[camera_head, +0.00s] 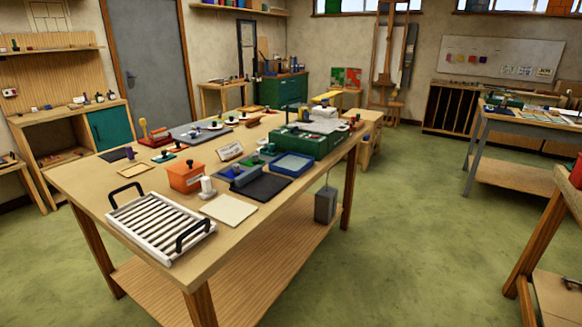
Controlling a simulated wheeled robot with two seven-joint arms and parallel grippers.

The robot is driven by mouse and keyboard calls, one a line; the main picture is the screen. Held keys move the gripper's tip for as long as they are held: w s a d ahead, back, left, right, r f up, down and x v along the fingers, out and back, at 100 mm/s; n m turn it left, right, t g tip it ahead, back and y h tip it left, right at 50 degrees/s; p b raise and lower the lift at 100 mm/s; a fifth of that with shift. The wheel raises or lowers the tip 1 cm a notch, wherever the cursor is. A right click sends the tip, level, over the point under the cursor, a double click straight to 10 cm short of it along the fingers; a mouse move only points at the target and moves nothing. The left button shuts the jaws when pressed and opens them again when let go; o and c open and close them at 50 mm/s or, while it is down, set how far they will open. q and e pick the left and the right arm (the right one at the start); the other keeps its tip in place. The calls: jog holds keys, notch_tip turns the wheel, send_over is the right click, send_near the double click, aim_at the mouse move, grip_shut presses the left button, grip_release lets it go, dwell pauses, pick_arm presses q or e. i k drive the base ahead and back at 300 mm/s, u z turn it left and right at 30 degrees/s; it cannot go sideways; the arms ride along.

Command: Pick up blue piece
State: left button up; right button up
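A low grey-blue bin (234,181) stands on the middle of the long wooden table. A small blue piece (240,170) seems to lie in it, close to green bits; they are too small to tell apart clearly. A shallow blue tray (307,171) stands just to the right of the bin. A small dark purple-blue item (129,153) is near the table's left edge. Neither of my grippers shows in the head view.
The wooden table (80,187) carries a white slatted rack (160,228) with black handles, an orange box (185,178), a cream sheet (229,209), a dark mat (262,187) and a green case (300,143). Green floor is open to the right.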

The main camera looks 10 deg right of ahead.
aim_at(235, 171)
jog(key=z, duration=1.65)
jog(key=i, duration=2.15)
jog(key=u, duration=3.8)
